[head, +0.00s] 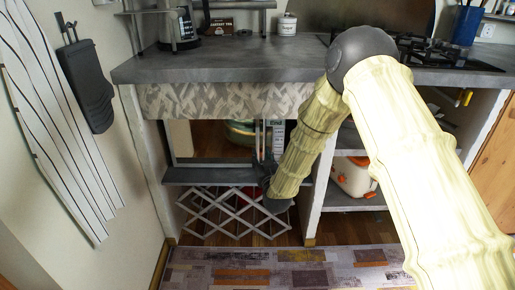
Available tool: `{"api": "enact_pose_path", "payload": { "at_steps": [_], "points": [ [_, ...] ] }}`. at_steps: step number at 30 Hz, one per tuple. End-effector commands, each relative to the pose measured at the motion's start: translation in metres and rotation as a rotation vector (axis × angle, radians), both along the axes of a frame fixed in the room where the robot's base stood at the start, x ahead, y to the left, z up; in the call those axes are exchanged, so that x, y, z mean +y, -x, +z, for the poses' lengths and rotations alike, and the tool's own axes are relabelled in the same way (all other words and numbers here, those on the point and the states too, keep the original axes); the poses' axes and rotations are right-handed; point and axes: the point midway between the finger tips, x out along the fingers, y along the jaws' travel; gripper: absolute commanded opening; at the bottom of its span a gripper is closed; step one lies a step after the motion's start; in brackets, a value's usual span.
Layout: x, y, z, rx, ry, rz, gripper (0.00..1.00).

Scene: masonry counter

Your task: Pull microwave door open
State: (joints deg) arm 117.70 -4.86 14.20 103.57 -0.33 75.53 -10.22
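What looks like the microwave (278,136) stands on a dark grey shelf under the counter, left of centre. A pale strip with small markings shows at its right side, and a light vertical bar, perhaps the door handle (259,138), stands just left of that strip. The front left of the bar looks see-through or reflective, so I cannot tell how far the door is open. My gripper (263,172) is dark and small, at the lower end of this bar. I cannot tell whether it touches the bar. My forearm hides the area to the right.
The grey counter (230,62) runs above, with a patterned panel (225,101) under its edge. A lattice rack (235,212) is below the shelf. An orange-and-white container (354,177) sits in the right shelves. A patterned rug (270,268) covers the floor in front.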

Motion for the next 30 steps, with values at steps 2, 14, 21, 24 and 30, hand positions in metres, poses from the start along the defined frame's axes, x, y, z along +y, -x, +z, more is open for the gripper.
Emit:
{"api": "enact_pose_path", "payload": {
  "at_steps": [2, 14, 21, 24, 30],
  "points": [
    [0.003, -0.013, -0.002, -0.002, 0.000, 0.000, 0.34],
    [0.013, -0.068, -0.003, 0.000, 0.000, 0.000, 0.34],
    [0.016, -0.079, -0.001, 0.001, 0.000, 0.000, 0.34],
    [0.016, -0.080, -0.001, 0.001, 0.000, 0.000, 0.34],
    [0.016, -0.080, -0.001, 0.002, 0.000, 0.000, 0.25]
  ]
}}
